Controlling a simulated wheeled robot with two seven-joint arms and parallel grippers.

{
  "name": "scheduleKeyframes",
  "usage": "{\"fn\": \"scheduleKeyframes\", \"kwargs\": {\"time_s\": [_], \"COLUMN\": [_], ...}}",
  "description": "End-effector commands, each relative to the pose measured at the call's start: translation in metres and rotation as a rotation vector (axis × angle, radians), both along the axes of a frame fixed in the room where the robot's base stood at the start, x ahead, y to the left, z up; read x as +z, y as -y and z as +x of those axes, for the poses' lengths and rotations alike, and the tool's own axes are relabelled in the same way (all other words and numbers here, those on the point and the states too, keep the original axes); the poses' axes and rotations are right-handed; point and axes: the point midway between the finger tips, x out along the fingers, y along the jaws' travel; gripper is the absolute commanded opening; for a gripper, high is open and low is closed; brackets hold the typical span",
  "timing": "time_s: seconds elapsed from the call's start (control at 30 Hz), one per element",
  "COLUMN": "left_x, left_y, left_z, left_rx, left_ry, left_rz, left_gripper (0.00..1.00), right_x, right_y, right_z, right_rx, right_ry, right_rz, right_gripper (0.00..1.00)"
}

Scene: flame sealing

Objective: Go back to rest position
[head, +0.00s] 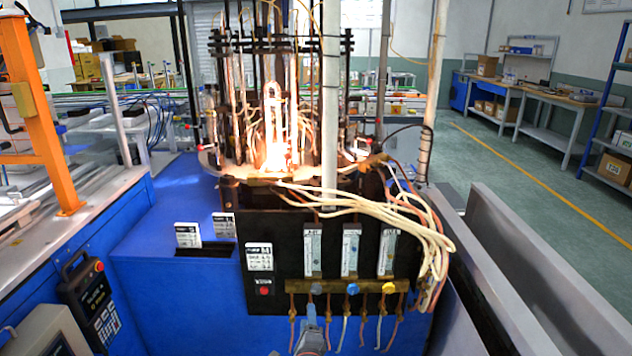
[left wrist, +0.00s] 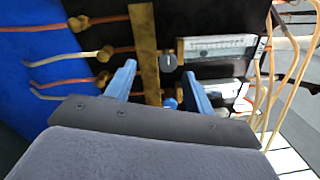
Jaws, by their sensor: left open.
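The sealing machine has a black front panel (head: 277,286) with a brass strip (head: 346,286) carrying a grey knob (head: 316,289), a blue knob (head: 353,288) and a yellow knob (head: 390,287). My left gripper (head: 311,318) is at the bottom of the head view, just below the grey knob. In the left wrist view the left gripper (left wrist: 160,70) has its two blue fingers apart, with nothing held. The grey knob (left wrist: 168,62) shows between and beyond the fingertips; whether they touch anything cannot be told. My right gripper is not in view.
A bright flame (head: 276,152) burns around glass on top of the machine. Loose cream hoses (head: 400,213) hang at the panel's right. Thin copper tubes (head: 292,325) hang below the strip. A black control pendant (head: 92,300) stands at the left, and metal rails (head: 520,270) run at the right.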

Motion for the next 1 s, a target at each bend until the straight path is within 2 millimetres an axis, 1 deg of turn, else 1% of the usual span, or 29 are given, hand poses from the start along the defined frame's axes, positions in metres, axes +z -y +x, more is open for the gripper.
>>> {"fn": "scheduleKeyframes", "kwargs": {"time_s": [0.03, 0.1, 0.17, 0.27, 0.37, 0.4, 0.47, 0.57, 0.67, 0.7, 0.77, 0.8, 0.9, 1.0], "left_x": [-0.006, -0.011, -0.012, -0.012, -0.008, -0.006, -0.005, -0.008, -0.013, -0.015, -0.016, -0.017, -0.016, -0.015], "left_y": [-0.007, -0.018, -0.027, -0.044, -0.061, -0.067, -0.074, -0.082, -0.085, -0.085, -0.086, -0.086, -0.088, -0.091], "left_z": [0.0, -0.002, -0.005, -0.012, -0.024, -0.031, -0.045, -0.078, -0.123, -0.144, -0.177, -0.198, -0.244, -0.282], "left_rx": [0.037, 0.094, 0.146, 0.24, 0.347, 0.389, 0.45, 0.552, 0.646, 0.682, 0.73, 0.752, 0.784, 0.798], "left_ry": [-0.027, -0.067, -0.1, -0.162, -0.235, -0.268, -0.328, -0.447, -0.589, -0.651, -0.747, -0.803, -0.92, -0.997], "left_rz": [-0.07, -0.189, -0.3, -0.512, -0.755, -0.853, -0.993, -1.195, -1.36, -1.416, -1.483, -1.512, -1.555, -1.582], "left_gripper": [0.54, 0.54, 0.54, 0.54, 0.54, 0.54, 0.54, 0.54, 0.54, 0.54, 0.54, 0.54, 0.54, 0.54], "right_x": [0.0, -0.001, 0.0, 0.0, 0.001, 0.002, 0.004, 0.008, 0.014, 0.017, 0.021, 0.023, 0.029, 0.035], "right_y": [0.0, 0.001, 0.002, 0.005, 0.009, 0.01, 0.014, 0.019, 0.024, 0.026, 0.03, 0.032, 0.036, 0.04], "right_z": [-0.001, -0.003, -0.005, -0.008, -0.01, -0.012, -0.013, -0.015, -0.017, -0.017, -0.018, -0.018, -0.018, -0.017], "right_rx": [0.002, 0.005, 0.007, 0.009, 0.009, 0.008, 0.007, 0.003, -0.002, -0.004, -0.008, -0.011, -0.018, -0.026], "right_ry": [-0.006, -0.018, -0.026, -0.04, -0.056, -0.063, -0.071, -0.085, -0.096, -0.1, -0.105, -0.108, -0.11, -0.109], "right_rz": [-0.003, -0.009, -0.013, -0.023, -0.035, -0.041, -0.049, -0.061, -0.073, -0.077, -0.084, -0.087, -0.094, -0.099], "right_gripper": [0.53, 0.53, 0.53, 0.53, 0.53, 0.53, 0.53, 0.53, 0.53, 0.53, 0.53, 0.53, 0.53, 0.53]}}
